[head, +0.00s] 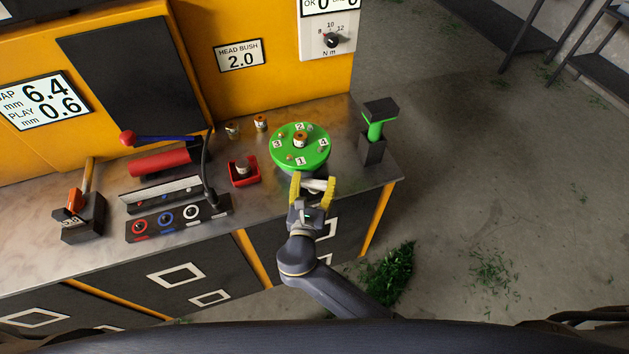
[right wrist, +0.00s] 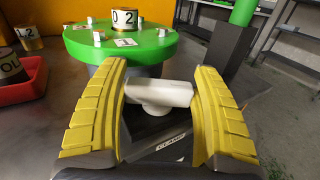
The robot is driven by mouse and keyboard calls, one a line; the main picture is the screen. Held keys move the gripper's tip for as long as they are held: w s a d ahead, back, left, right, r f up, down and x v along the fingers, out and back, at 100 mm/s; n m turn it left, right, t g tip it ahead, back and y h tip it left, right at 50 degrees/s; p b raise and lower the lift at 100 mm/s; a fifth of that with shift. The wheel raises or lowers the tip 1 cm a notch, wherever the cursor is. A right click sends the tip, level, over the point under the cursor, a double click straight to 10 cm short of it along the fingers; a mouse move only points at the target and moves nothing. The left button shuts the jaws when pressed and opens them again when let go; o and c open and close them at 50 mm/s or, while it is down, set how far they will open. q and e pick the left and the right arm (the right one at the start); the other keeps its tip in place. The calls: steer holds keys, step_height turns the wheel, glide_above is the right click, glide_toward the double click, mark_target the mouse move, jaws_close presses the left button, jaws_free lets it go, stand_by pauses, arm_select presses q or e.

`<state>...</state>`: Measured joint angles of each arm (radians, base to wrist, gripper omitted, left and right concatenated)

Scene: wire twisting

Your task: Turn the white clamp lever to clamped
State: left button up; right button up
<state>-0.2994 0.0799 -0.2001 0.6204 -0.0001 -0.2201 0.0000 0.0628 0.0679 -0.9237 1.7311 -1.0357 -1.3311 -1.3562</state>
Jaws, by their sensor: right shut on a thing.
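The white clamp lever (right wrist: 158,94) lies crosswise between the yellow fingers of my right gripper (right wrist: 162,95), with a finger against each end. It sits on a dark base with a label reading CLAMP (right wrist: 171,143). In the head view the right gripper (head: 313,183) is at the bench's front edge, just in front of the green round table (head: 284,147). The lever (head: 314,184) shows there as a small white bar, partly hidden by the fingers. My left gripper is not in view.
The green table carries numbered tags and a labelled spool (head: 300,139). A red tray (head: 244,172) stands to its left and a dark post with a green neck (head: 375,128) to its right. A dark control panel (head: 178,217) is further left. Open floor lies to the right.

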stand_by(0.5)
steer(key=o, duration=1.2)
steer(key=shift+s+a, duration=0.25)
steer(key=shift+s, duration=1)
steer(key=shift+s+a, duration=0.3)
steer(key=shift+s, duration=0.9)
steer(key=shift+s+a, duration=0.25)
steer(key=shift+s, duration=1)
steer(key=shift+c, duration=0.4)
